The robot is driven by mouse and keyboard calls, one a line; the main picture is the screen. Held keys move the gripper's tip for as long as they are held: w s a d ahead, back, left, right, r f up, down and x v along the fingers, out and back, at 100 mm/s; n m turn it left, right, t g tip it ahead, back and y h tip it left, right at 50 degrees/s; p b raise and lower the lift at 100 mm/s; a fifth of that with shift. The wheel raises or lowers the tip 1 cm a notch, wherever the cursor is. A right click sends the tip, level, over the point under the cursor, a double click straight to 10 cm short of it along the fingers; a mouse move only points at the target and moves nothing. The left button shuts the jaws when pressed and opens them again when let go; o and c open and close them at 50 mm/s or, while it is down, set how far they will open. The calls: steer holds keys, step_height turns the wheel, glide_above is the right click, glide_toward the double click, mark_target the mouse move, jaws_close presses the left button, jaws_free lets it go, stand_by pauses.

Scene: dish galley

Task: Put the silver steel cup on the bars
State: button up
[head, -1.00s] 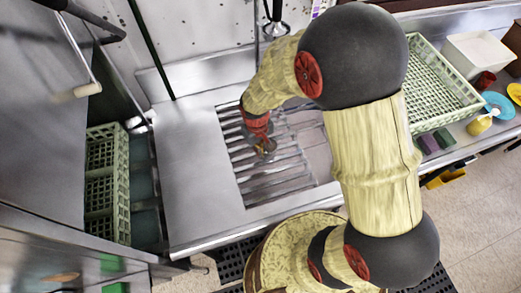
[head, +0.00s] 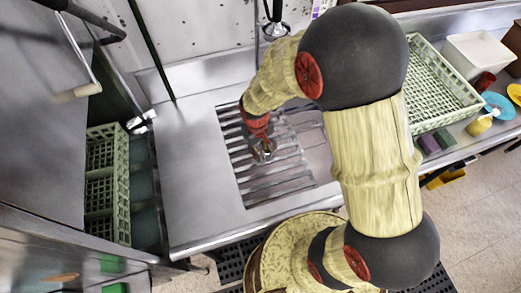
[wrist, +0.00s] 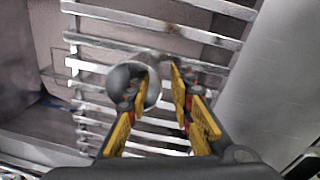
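The silver steel cup (wrist: 124,78) shows in the wrist view as a round, shiny, grey shape over the metal bars (wrist: 110,52), at the left finger of my gripper (wrist: 160,75). The left finger hides part of the cup, and I cannot tell whether they touch. The two yellow-padded fingers stand apart, with bars visible in the gap between them. In the head view my gripper (head: 264,150) points down over the bars (head: 275,187). The cup is hard to make out there against the fingers.
A steel counter (head: 190,170) is clear left of the bars. A pale green rack (head: 425,85), a white tub (head: 475,52), a red cup (head: 485,80) and blue dish (head: 497,106) stand to the right. A tap nozzle (head: 276,28) hangs behind.

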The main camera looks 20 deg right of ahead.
steer(key=s+d+r+m+t+p, duration=0.1)
steer(key=s+r, duration=0.2)
steer(key=r, duration=1)
steer(key=s+d+r+m+t+p, duration=0.1)
steer(key=s+r+t, duration=0.15)
steer(key=r, duration=1.05)
steer(key=s+d+r+m+t, duration=0.1)
steer(key=s+r+t, duration=0.1)
steer(key=s+r, duration=0.5)
steer(key=shift+s+d+y, duration=0.3)
steer(key=shift+s+y, duration=0.1)
steer(key=shift+s, duration=0.6)
